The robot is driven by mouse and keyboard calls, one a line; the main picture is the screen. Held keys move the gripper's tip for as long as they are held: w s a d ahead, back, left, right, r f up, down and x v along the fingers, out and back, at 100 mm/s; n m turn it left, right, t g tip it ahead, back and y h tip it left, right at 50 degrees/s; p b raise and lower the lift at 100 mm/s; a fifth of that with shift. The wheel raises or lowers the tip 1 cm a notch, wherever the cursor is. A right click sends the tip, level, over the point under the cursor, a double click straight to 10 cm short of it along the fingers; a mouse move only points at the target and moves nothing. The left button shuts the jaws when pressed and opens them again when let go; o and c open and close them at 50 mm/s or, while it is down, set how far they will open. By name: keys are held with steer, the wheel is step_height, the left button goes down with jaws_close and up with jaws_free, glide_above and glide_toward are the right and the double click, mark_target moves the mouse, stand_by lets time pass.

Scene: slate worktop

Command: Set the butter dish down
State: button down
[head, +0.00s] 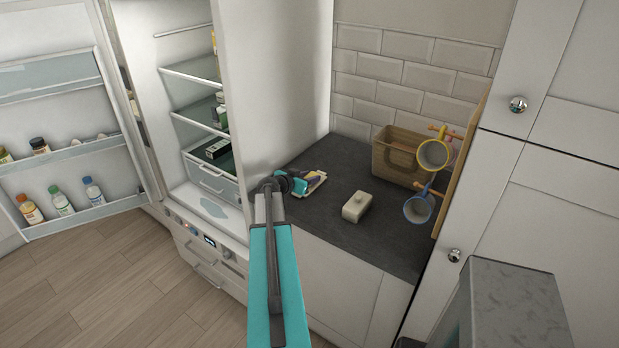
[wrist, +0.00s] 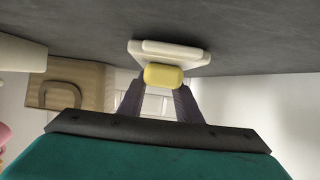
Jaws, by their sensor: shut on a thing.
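The butter dish (head: 319,187) is a pale, flat dish at the left of the dark worktop. In the wrist view the dish (wrist: 190,56) bears a yellow block of butter (wrist: 164,75). My gripper (head: 314,176) is shut on the butter dish, its two dark fingers (wrist: 160,88) reaching to either side of the butter. The dish is at or just above the worktop; I cannot tell whether it touches. My gripper hides part of the dish.
The slate worktop (head: 345,172) is clear around the lid. A wooden crate (head: 393,160) stands at the back right, beside a yellow mug (head: 434,154) and a blue mug (head: 418,208) on pegs. An open fridge (head: 190,100) is at the left, a tall cabinet (head: 560,180) at the right.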

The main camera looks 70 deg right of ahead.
steer(key=shift+f, duration=0.1)
steer(key=c, duration=1.3)
jaws_free()
steer(key=shift+w+a+r, duration=0.15)
steer(key=shift+a+r, duration=0.1)
steer(key=shift+a, duration=0.25)
steer(key=shift+b+v, duration=2.25)
steer(key=shift+v, duration=3.25)
steer(key=shift+r, duration=0.1)
